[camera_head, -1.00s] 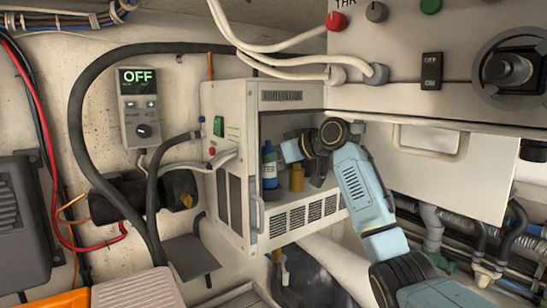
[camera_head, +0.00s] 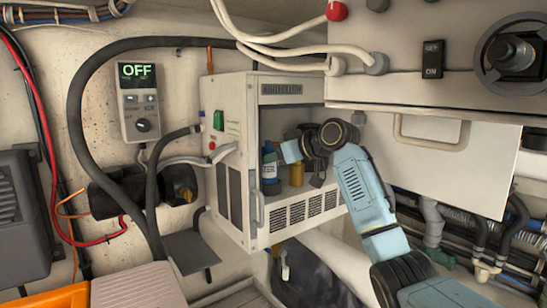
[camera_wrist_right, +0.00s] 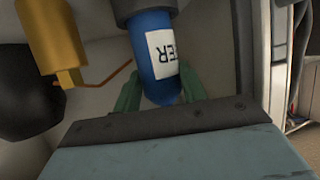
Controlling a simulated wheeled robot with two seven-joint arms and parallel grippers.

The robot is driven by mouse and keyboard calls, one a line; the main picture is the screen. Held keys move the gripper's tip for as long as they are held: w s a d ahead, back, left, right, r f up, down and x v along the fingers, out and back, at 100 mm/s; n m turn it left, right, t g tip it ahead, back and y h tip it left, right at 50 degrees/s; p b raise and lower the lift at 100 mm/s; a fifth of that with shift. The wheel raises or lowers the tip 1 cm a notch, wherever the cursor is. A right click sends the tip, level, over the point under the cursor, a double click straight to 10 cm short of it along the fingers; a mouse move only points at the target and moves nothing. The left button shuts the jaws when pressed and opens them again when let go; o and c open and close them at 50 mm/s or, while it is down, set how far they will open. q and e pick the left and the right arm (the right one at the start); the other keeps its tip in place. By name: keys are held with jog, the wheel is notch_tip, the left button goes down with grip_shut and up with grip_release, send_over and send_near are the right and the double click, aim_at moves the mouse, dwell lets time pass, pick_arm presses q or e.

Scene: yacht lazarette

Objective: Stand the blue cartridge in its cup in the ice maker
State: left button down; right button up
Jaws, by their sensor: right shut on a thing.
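The ice maker (camera_head: 231,160) is a white box with an open front. The blue cartridge (camera_head: 269,172), with a white label, is upright just inside the left of its opening. My right gripper (camera_head: 287,152) reaches in from the right; its fingertips are mostly hidden there. In the right wrist view, the green fingers (camera_wrist_right: 160,92) are shut on the cartridge (camera_wrist_right: 148,60), near its rounded end. A dark grey cup (camera_wrist_right: 140,10) is around or against the other end; I cannot tell how deep the cartridge sits. My left gripper is not in view.
A mustard-yellow fitting (camera_head: 296,174) stands close to the right of the cartridge in the ice maker. A white panel (camera_head: 450,160) with a handle lies right of my arm. Hoses hang above, and a controller (camera_head: 138,101) reading OFF is on the wall.

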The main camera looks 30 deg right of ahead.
jog(key=shift+f+b, duration=0.35)
jog(key=shift+f, duration=0.35)
jog(key=o, duration=1.1)
jog(key=shift+c, duration=0.2)
jog(key=b+v, duration=0.3)
jog(key=v, duration=0.9)
jog(key=shift+s, duration=0.1)
jog(key=s+b, duration=0.5)
jog(key=s, duration=0.6)
jog(key=shift+s+d, duration=0.4)
jog(key=shift+d, duration=0.1)
dwell(0.6)
jog(key=shift+s, duration=0.1)
